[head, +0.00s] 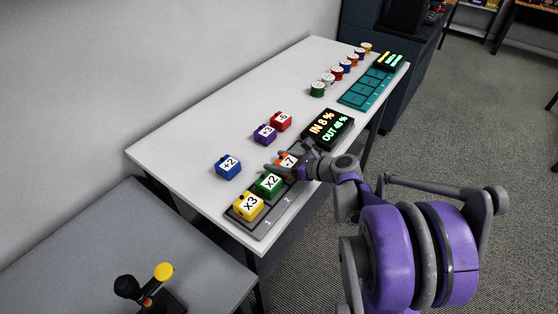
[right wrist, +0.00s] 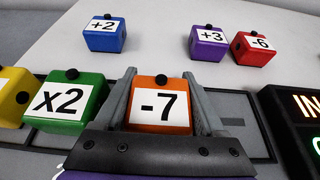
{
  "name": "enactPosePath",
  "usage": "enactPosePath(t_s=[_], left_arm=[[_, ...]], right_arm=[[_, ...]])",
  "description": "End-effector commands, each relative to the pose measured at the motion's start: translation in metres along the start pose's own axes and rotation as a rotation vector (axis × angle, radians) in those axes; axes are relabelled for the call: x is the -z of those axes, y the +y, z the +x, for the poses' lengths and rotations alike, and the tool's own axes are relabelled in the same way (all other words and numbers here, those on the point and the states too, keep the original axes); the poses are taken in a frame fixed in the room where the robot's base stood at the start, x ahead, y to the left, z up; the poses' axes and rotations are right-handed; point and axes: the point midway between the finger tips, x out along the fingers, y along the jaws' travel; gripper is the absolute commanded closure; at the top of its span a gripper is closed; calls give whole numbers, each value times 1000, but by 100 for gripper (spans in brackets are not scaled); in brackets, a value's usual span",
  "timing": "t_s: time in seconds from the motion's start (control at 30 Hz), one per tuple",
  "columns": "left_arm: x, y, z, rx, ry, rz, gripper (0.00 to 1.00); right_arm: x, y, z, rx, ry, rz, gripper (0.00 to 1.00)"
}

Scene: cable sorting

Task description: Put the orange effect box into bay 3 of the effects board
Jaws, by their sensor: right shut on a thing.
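The orange effect box (right wrist: 160,86), labelled -7, sits between the fingers of my right gripper (right wrist: 161,100), which is shut on it. In the head view the box (head: 285,160) is partly hidden by the gripper (head: 284,167). It is at the effects board (head: 263,229), just beyond the green x2 box (head: 269,184), over the bay 3 area. I cannot tell whether it rests on the board. The yellow x3 box (head: 246,206) and the green box stand in the bays by numbers 1 and 2. My left gripper is not in view.
Blue +2 (head: 228,167), purple +3 (head: 265,134) and red -6 (head: 281,121) boxes stand on the white table behind the board. A display (head: 328,129) reads IN 8 %, OUT 48 %. Several spools (head: 337,73) and a teal tray (head: 366,87) are farther back.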

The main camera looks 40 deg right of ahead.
Motion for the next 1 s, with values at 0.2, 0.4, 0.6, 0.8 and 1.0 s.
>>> enactPosePath(t_s=[0.2, 0.4, 0.6, 0.8, 1.0], left_arm=[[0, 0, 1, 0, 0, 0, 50], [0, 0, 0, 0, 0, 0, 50], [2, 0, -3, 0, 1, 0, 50], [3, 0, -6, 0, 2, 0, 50], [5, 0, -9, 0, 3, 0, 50]], right_arm=[[1, 0, 0, 0, 0, 0, 0], [0, 0, 0, 0, 0, 0, 0], [-2, -1, -17, 4, 0, 1, 0], [-2, -1, -61, 6, -1, 2, 0], [-2, -1, -100, 5, 0, 1, 0]])
